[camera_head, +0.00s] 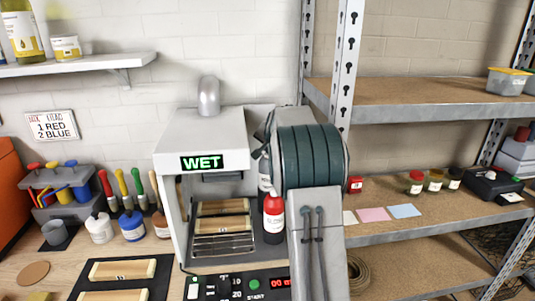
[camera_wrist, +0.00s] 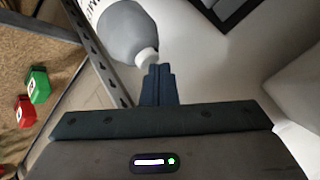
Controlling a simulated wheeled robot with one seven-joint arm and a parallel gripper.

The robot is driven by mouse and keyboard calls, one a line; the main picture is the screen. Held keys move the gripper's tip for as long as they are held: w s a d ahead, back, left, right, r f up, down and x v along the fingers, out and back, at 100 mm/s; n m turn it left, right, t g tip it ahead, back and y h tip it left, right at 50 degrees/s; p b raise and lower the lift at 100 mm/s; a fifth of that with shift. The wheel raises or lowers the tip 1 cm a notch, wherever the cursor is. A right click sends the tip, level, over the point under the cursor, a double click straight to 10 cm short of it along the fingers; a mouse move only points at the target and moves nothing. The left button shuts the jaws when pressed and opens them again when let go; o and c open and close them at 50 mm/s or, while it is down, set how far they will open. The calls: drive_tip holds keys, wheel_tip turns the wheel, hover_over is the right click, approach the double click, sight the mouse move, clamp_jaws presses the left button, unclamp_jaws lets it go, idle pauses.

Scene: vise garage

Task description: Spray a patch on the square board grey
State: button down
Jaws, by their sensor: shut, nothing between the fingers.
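My gripper (camera_wrist: 158,75) is shut and empty in the wrist view. Its fingertips are close to the white nozzle of a grey spray can (camera_wrist: 124,32); I cannot tell whether they touch. In the head view my arm hides the gripper. A red spray can (camera_head: 274,216) stands at the right side of the booth, with a pale can (camera_head: 264,178) partly hidden behind it. A wood-edged board (camera_head: 223,208) lies inside the booth. Two more such boards (camera_head: 123,270) lie on a black mat at the lower left. I cannot tell which board is the square one.
The booth (camera_head: 172,195) shows a lit WET sign (camera_head: 202,163). Several paint bottles (camera_head: 132,227) and brushes stand left of it. A shelf unit (camera_head: 440,226) on the right holds small jars and coloured cards.

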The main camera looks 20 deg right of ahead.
sight(268, 155)
drive_tip(key=shift+r+p, duration=0.4)
drive_tip(key=shift+r, duration=0.35)
wheel_tip(268, 155, up, 6)
drive_tip(key=p, duration=0.4)
drive_tip(key=shift+s+f, duration=0.1)
idle(0.6)
